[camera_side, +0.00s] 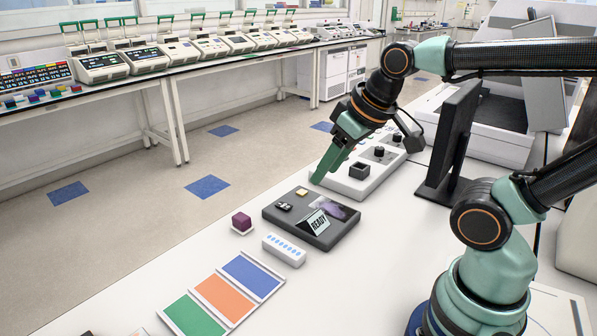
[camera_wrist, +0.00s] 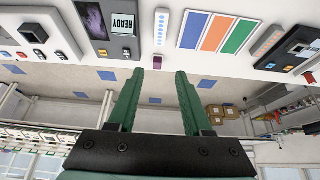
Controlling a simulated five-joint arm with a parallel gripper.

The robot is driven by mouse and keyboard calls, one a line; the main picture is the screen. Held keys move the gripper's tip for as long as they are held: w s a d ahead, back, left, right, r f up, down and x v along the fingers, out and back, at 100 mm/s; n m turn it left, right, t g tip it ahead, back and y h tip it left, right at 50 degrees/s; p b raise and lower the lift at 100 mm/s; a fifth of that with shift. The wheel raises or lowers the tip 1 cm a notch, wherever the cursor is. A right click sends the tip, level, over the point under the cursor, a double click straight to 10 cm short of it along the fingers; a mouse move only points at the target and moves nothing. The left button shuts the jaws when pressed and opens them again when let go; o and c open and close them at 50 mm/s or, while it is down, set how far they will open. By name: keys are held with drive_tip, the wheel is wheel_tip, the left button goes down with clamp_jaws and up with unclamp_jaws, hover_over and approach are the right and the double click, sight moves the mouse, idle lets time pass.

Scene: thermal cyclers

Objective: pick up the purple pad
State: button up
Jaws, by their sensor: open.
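The purple pad (camera_side: 241,220) looks like a small dark purple block on a white square base, on the white bench left of a dark device. In the wrist view the purple pad (camera_wrist: 157,62) shows near the bench edge, between and just beyond my fingertips in the picture. My gripper (camera_side: 318,178) has green fingers, open and empty, pointing down and left. It is up and to the right of the pad in the side view, clearly apart from it. In the wrist view my gripper (camera_wrist: 160,73) shows two fingers spread apart.
A dark device (camera_side: 310,218) with a READY sign stands between my gripper and the pad. A white strip with blue dots (camera_side: 284,249) and a blue, orange and green panel (camera_side: 224,291) lie nearby. A white control box (camera_side: 362,176) and a black monitor (camera_side: 452,140) stand behind.

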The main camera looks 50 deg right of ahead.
drive_tip(key=o, duration=0.6)
drive_tip(key=shift+o, duration=0.2)
